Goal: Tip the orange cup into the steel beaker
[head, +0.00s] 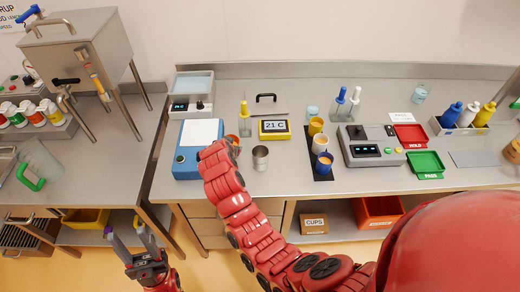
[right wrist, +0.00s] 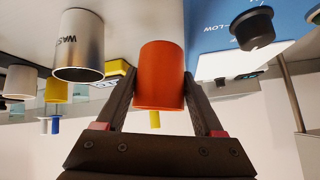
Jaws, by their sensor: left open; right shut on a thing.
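The orange cup (right wrist: 160,78) stands between the two dark fingers of my right gripper (right wrist: 159,74), which is shut on it. The right wrist view is upside down, and the cup looks about upright there. In the head view only a bit of the cup (head: 233,138) shows past the end of my red right arm. The steel beaker (head: 260,158) stands on the bench just right of that arm's end. It also shows in the right wrist view (right wrist: 78,45), apart from the cup, with partly hidden lettering. My left gripper (head: 124,228) is open and empty, low in front of the benches.
A blue device (head: 187,160) with a white top stands left of the cup. A yellow 21 C display (head: 274,127) is behind the beaker. A dark strip with several cups (head: 319,150) is to the right. A grey device (head: 371,146) and red and green trays (head: 425,164) stand farther right.

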